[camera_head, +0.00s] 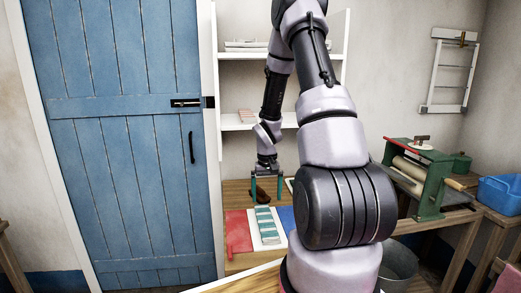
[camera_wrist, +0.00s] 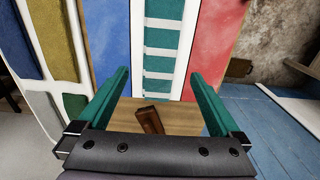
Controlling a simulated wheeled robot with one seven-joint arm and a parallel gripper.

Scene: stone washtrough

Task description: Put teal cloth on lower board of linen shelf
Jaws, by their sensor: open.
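A white strip with several teal bands (camera_head: 264,225), seemingly the teal cloth, lies on the wooden table between a red and a blue piece. It also shows in the wrist view (camera_wrist: 162,68), beyond my fingertips. I cannot tell whether the white is part of the cloth or something around it. My gripper (camera_head: 267,199), with teal fingers, points down above the table behind the strip. It is open, with nothing between its fingers (camera_wrist: 160,74). The white linen shelf stands at the back wall; its lower visible board (camera_head: 232,123) holds a small pinkish stack (camera_head: 247,115). My arm hides its right part.
A dark brown object (camera_head: 259,194) lies on the table near my gripper. Red (camera_head: 238,231) and blue (camera_wrist: 110,38) pieces flank the strip. A blue door (camera_head: 125,150) is at left.

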